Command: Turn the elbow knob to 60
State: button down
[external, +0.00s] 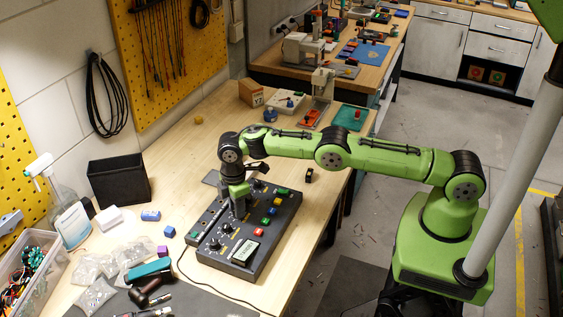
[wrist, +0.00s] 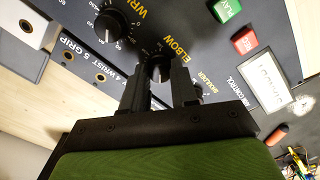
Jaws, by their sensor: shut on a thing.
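The control box (external: 258,249) is a dark panel with several knobs, coloured buttons and a small display, lying on the wooden bench. My gripper (external: 240,209) points down over its middle. In the wrist view my gripper (wrist: 160,85) is shut on the elbow knob (wrist: 157,68), a black knob beside the yellow word ELBOW. The fingers cover much of the knob, and its pointer and setting cannot be read. The wrist knob (wrist: 112,24), black with a white dial scale, stands beside it. The display (wrist: 268,82) is pale and its text is unreadable.
Green (wrist: 225,9) and red (wrist: 244,40) buttons sit near the gripper on the panel. A black bin (external: 119,182), a spray bottle (external: 58,205) and plastic bags stand left of the box. The bench is mostly clear behind the box.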

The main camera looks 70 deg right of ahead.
jog(key=shift+r, duration=0.1)
jog(key=c, duration=0.9)
grip_release()
jog(key=shift+o, duration=0.2)
notch_tip(320, 180, up, 16)
jog(key=p, duration=0.8)
jog(key=shift+p, duration=0.4)
jog(key=shift+f, duration=0.2)
